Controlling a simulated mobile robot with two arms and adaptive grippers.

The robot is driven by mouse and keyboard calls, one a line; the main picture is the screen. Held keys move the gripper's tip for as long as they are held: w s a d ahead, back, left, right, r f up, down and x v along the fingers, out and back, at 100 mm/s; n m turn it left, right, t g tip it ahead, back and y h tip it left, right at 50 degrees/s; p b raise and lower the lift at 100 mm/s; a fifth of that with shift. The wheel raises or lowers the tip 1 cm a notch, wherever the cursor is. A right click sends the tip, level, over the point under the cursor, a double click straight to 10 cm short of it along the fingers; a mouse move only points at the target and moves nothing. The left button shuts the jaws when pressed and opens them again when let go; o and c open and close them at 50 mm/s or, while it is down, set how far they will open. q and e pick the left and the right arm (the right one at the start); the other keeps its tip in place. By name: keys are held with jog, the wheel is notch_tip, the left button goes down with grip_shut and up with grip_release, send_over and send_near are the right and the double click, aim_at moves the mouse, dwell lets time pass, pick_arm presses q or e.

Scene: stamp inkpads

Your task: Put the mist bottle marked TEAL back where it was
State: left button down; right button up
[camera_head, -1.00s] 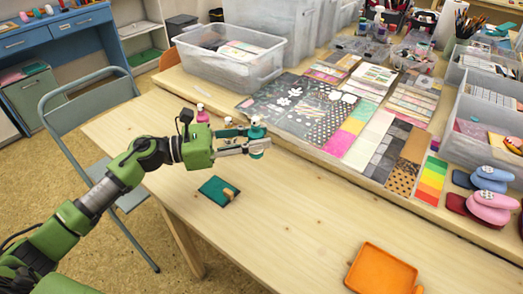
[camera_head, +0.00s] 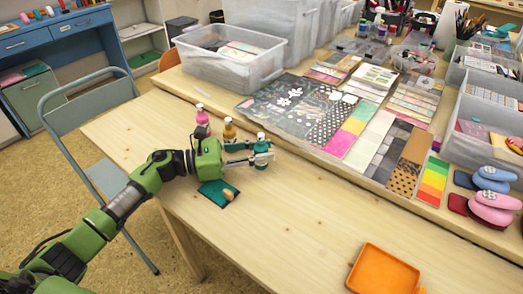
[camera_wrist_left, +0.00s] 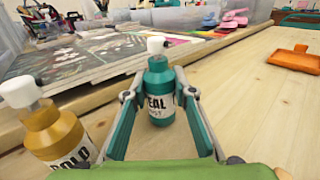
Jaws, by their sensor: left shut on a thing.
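The teal mist bottle (camera_head: 262,147) has a white cap and a label partly readable as "EAL" in the left wrist view (camera_wrist_left: 159,80). My left gripper (camera_head: 264,157) is shut around its body, one finger on each side (camera_wrist_left: 160,97). The bottle is upright, and its base is at or very near the wooden table top; I cannot tell if it touches. A gold bottle (camera_head: 229,130) and a pink bottle (camera_head: 202,118) stand to its left in a row. The gold one also shows in the left wrist view (camera_wrist_left: 52,132). My right gripper is out of view.
A teal inkpad (camera_head: 212,192) with a small wooden piece (camera_head: 229,195) lies just below my left gripper. An orange tray (camera_head: 382,272) is at the front right. A raised board with patterned sheets (camera_head: 300,108) runs behind. The table's middle is clear.

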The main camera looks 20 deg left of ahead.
pick_arm(q)
jog(key=c, duration=1.7)
grip_release()
jog(key=shift+r, duration=0.1)
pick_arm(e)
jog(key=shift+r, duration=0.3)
pick_arm(q)
jog(key=shift+s+a, duration=0.3)
jog(key=shift+a, duration=0.3)
jog(key=b+v, duration=0.1)
jog(key=v, duration=0.9)
jog(key=shift+s+a, duration=0.2)
jog(key=shift+a, duration=0.15)
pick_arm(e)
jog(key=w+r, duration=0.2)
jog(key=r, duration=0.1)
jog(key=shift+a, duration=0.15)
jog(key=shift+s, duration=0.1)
